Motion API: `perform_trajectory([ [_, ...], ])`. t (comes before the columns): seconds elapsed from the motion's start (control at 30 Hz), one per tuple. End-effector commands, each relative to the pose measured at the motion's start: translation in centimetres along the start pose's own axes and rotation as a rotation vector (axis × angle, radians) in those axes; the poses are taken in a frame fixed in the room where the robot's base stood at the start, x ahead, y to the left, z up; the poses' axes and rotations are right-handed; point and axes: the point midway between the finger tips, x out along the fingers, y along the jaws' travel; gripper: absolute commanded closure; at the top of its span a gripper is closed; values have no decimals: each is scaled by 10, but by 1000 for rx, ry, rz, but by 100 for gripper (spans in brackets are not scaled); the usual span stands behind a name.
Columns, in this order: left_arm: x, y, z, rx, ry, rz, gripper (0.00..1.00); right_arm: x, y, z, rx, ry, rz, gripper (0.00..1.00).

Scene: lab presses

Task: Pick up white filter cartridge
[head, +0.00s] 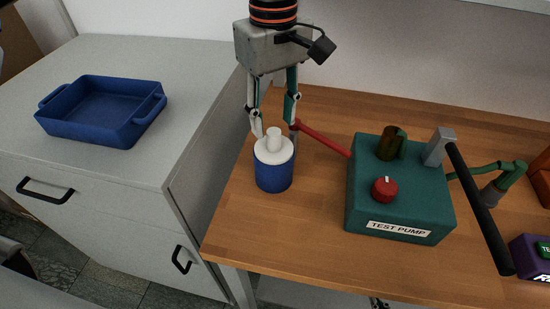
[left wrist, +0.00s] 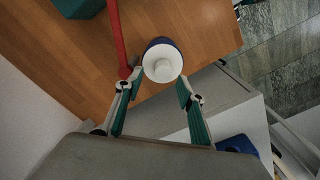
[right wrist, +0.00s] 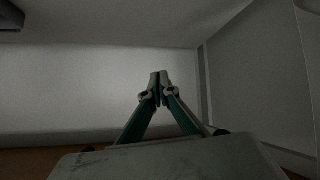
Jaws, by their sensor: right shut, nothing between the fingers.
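The white filter cartridge (head: 273,150) shows as a round white top with a narrower knob. It sits upright in a blue cylindrical cup (head: 273,176) on the wooden table's left part. My left gripper (head: 275,132) points down at it, open, with one finger on each side of the knob in the head view. In the left wrist view the white top (left wrist: 162,66) lies just beyond and between the open fingertips (left wrist: 158,82). I cannot tell whether they touch it. My right gripper (right wrist: 159,76) is shut and empty in the right wrist view, facing plain grey surfaces.
A green test pump (head: 400,205) with a red knob and a black-gripped lever stands right of the cup. A red bar (head: 322,138) reaches from the pump towards my left fingers. A blue tray (head: 103,108) stands on the grey cabinet (head: 190,62) at left.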

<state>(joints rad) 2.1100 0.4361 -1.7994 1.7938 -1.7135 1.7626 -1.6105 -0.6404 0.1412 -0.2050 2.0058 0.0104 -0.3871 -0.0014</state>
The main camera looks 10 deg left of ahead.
Motion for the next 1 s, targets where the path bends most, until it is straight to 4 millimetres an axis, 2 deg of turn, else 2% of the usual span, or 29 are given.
perform_trajectory([
  [0.1, 20, -5, 6, 2, -3, -4, 61, 0, -1, 4, -1, -4, -1, 100],
  [0.23, 35, -5, 7, 1, -3, -3, 61, 1, 0, 4, -2, -4, 2, 100],
  [0.57, 40, -4, 6, 0, -1, 1, 61, 6, 8, -8, -7, 17, 15, 100],
  [0.7, 40, -4, 6, 0, -1, 0, 98, 6, 9, -9, -7, 19, 15, 100],
  [1.0, 39, -4, 7, 0, -1, 1, 100, 4, 6, -5, -5, 12, 10, 100],
])
